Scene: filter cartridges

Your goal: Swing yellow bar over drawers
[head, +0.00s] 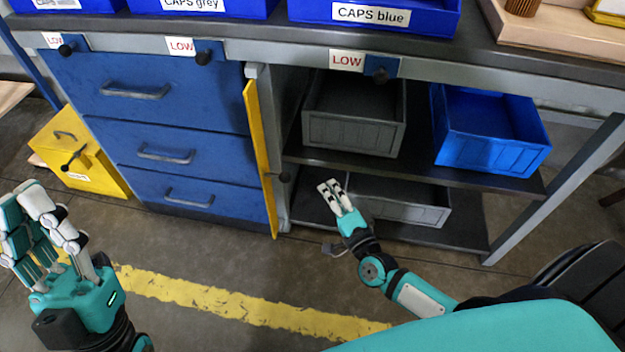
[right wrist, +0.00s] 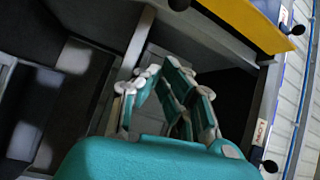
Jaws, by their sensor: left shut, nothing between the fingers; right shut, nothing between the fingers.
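The yellow bar (head: 260,150) stands upright along the right edge of the blue drawers (head: 165,115), edge-on to the head view. The bar also shows at the top right of the right wrist view (right wrist: 255,22). My right gripper (head: 330,190) is shut and empty, to the right of the bar and apart from it, in front of the lower shelf. Its fingers (right wrist: 165,80) point up in the right wrist view. My left gripper (head: 30,198) is shut and empty at the lower left, in front of the drawers and well away from the bar.
A grey bin (head: 355,132) and a blue bin (head: 492,148) stand on the upper shelf. Another grey bin (head: 400,213) is on the lower shelf. A yellow cabinet (head: 95,178) stands left of the drawers. The floor before the drawers is clear, with a yellow stripe (head: 215,303).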

